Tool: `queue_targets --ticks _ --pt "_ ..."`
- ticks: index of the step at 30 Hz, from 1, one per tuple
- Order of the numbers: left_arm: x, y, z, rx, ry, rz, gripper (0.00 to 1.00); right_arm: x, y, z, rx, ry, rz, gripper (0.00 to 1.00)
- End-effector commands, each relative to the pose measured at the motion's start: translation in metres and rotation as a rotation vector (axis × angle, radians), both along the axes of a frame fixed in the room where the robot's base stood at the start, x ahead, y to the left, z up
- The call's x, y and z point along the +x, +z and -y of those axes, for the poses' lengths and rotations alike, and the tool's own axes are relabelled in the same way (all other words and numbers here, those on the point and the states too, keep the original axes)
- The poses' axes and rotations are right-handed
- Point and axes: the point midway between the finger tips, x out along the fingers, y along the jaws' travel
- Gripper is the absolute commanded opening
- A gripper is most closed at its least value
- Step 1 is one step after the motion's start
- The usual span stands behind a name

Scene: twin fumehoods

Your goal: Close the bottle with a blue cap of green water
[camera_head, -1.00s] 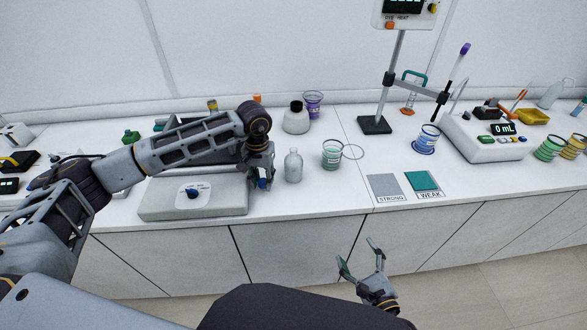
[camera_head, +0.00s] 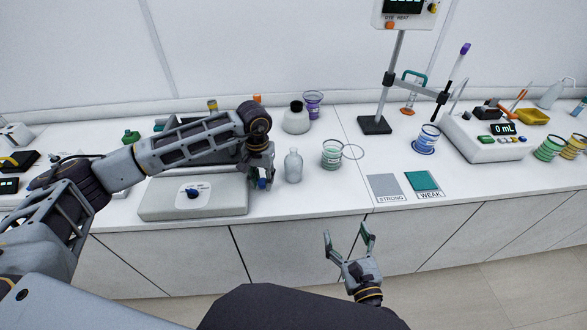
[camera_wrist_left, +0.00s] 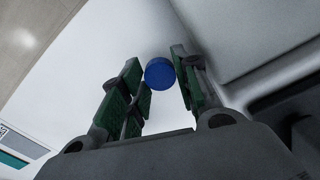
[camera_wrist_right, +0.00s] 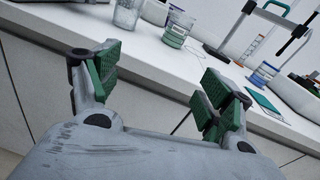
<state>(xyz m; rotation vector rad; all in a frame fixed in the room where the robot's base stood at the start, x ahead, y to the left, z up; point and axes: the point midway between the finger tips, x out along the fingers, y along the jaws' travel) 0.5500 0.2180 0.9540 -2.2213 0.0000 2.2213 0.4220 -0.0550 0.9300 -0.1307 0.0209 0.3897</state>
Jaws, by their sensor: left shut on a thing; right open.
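The blue cap (camera_wrist_left: 159,74) is held between the green finger pads of my left gripper (camera_wrist_left: 157,66). In the head view the cap (camera_head: 262,183) shows low at the fingertips, just left of the bottle and near the grey-white device. The small bottle (camera_head: 293,166) stands upright on the bench with no cap on its neck. It looks pale grey, and I cannot make out green water in it. It also shows at the top of the right wrist view (camera_wrist_right: 127,14). My right gripper (camera_head: 346,232) is open and empty, in front of the bench and below its top edge.
A green-banded beaker (camera_head: 332,156) stands just right of the bottle. A round black-capped bottle (camera_head: 296,118) and a purple beaker (camera_head: 313,103) are behind. A stand (camera_head: 375,124) and STRONG (camera_head: 386,187) and WEAK (camera_head: 424,182) pads lie to the right.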

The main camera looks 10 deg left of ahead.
Motion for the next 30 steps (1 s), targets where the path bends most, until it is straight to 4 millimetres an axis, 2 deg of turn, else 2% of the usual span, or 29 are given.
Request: queue_targets --ticks 17,30 --pt "0.000 0.000 0.000 0.000 0.000 0.000 0.24 0.016 0.029 -0.016 0.137 -0.078 0.000 0.80" --pt "0.001 0.002 0.005 0.001 -0.015 0.005 0.24 0.016 0.028 -0.016 0.132 -0.076 0.000 0.80"
